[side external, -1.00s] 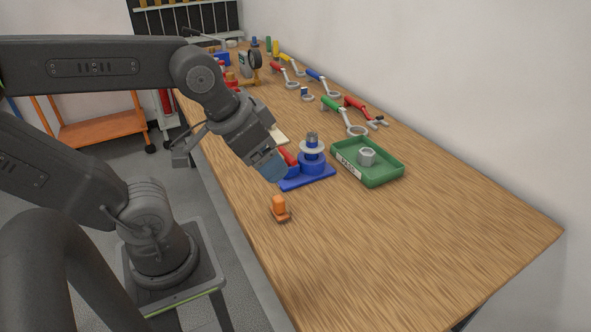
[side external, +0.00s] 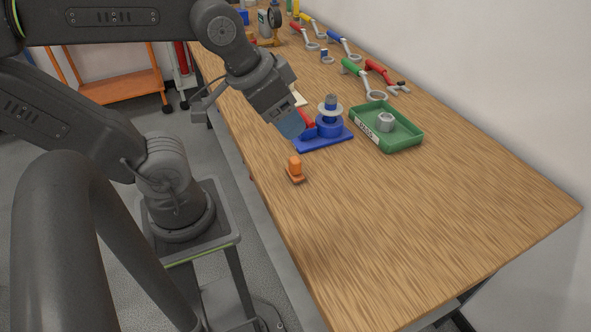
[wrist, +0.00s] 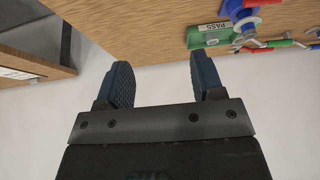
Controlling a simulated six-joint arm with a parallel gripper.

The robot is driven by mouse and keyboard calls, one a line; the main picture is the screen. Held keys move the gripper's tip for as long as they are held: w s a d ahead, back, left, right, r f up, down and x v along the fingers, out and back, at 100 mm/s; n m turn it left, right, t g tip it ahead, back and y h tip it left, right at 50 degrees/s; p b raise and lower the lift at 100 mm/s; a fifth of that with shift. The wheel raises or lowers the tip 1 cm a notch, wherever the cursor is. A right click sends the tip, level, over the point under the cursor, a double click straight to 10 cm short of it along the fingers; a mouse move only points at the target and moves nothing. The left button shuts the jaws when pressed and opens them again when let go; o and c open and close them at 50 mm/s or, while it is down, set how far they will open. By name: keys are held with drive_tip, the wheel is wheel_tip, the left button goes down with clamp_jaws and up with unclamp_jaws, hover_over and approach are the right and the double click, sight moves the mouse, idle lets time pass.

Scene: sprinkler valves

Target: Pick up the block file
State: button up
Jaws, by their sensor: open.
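A small orange piece with an upright knob on a flat base (side external: 295,168), seemingly the block file, stands on the wooden bench near its left edge in the side external view. My gripper (side external: 291,126) is in the air above and beyond it in that view, angled downward, and does not touch it. In the wrist view the two blue fingers of my gripper (wrist: 160,62) are apart with nothing between them. The orange piece does not show in the wrist view.
A blue fixture (side external: 340,139) with a stacked valve part stands close to my gripper. A green tray (side external: 402,143) holding a grey nut is right of it; it also shows in the wrist view (wrist: 205,42). Several wrenches lie farther back. The bench's near part is clear.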

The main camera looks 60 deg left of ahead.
drive_tip(key=w+a+f+m+g+y, duration=0.25)
drive_tip(key=w+f+m, duration=0.2)
drive_tip(key=m, duration=0.45)
drive_tip(key=m+g+y, duration=0.2)
drive_tip(key=m+g, duration=0.1)
drive_tip(key=m, duration=0.6)
approach(295, 159)
drive_tip(key=x, duration=0.7)
drive_tip(key=shift+w+a+r, duration=0.1)
drive_tip(key=shift+w+a, duration=0.1)
drive_tip(key=shift+s+d+x, duration=0.1)
drive_tip(key=shift+x, duration=1.2)
drive_tip(key=shift+s+d+x, duration=0.1)
drive_tip(key=shift+d+x, duration=0.05)
drive_tip(key=shift+x, duration=1.2)
drive_tip(key=c, duration=1.1)
